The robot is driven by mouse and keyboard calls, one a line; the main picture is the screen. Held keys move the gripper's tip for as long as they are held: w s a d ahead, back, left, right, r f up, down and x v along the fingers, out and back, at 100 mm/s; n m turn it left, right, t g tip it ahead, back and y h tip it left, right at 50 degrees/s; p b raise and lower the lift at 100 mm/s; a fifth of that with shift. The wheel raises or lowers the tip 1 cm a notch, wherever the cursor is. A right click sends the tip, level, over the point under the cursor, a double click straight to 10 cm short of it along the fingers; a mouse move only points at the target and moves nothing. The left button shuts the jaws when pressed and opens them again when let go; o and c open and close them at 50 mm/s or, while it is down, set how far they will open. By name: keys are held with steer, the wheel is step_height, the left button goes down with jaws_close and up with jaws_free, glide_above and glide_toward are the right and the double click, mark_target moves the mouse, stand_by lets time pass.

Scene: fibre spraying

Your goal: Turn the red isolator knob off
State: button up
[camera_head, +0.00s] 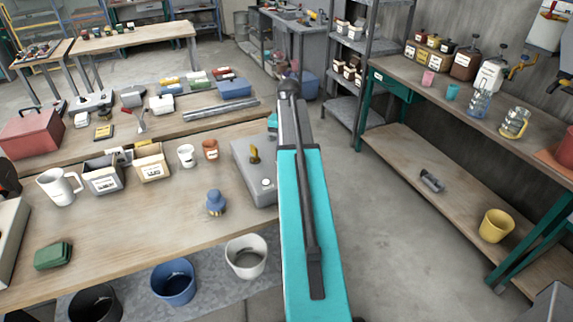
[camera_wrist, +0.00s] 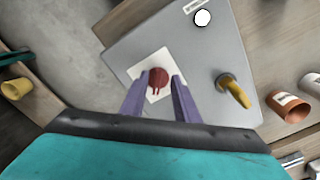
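The red isolator knob (camera_wrist: 158,78) sits on a white square plate on a grey panel box (camera_wrist: 190,50). My gripper (camera_wrist: 160,83) is open, with its two purple fingers apart, one on each side of the knob in the wrist view. Grey and white show between the fingers and the knob; I cannot tell how far above it the tips are. A yellow handle (camera_wrist: 235,91) and a white round button (camera_wrist: 202,18) are on the same panel. In the head view the panel box (camera_head: 246,163) shows beside my turquoise arm, which hides the red knob.
A blue knobbed object (camera_head: 215,203), an orange cup (camera_head: 210,149) and a white cup (camera_head: 186,155) stand on the bench left of the panel. Buckets, including a blue one (camera_head: 173,284), are below its front edge. The floor right of my arm is clear.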

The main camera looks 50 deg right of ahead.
steer(key=shift+f+b, duration=0.45)
steer(key=shift+f, duration=0.55)
